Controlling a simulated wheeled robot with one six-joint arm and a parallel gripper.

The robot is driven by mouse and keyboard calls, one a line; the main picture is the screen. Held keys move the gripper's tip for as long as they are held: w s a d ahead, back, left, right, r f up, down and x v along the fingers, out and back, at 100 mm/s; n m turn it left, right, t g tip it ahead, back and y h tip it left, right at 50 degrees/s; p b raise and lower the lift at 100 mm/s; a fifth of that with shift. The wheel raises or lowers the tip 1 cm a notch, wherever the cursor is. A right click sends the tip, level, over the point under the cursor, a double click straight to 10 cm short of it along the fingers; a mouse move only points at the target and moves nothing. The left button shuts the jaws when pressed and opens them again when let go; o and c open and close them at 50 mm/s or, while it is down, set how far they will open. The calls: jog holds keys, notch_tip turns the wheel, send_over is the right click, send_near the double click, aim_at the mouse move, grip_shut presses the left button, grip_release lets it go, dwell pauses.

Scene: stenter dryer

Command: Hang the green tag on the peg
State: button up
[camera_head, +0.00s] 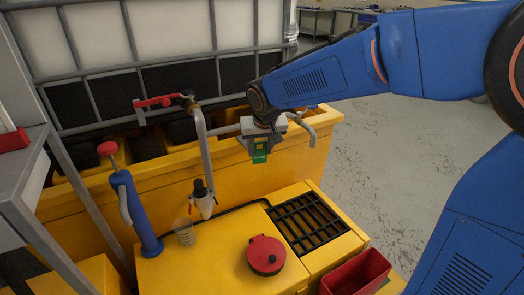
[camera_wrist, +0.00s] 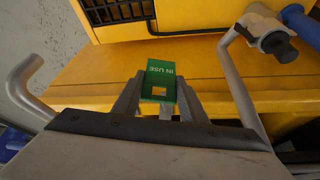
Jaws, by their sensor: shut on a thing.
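The green tag (camera_head: 260,157) hangs below my gripper (camera_head: 262,140) in the head view, above the yellow surfaces. In the wrist view the tag (camera_wrist: 162,72) reads "IN USE" and has a rectangular opening near its lower end. My gripper (camera_wrist: 160,98) is shut on the tag, with one finger at each side. The tag is in the air, apart from the yellow ledge behind it. I cannot pick out the peg for certain. A grey bent tube (camera_head: 303,125) shows just right of my gripper; it also shows at the left of the wrist view (camera_wrist: 28,82).
A grey upright pipe (camera_head: 203,150) with a red-handled valve (camera_head: 160,102) stands left of my gripper. A blue pump (camera_head: 133,212), a clear beaker (camera_head: 184,236), a red lid (camera_head: 266,256), a black grate (camera_head: 306,223) and a red bin (camera_head: 357,273) are lower down. Open floor lies right.

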jog(key=shift+w+a+f, duration=0.1)
jog(key=shift+w+a, duration=0.25)
jog(key=shift+w, duration=0.45)
jog(key=shift+w+a, duration=0.3)
jog(key=shift+w, duration=0.45)
jog(key=shift+w+a+f, duration=0.25)
jog(key=shift+w+f, duration=0.1)
jog(key=shift+w, duration=0.2)
jog(key=o, duration=1.1)
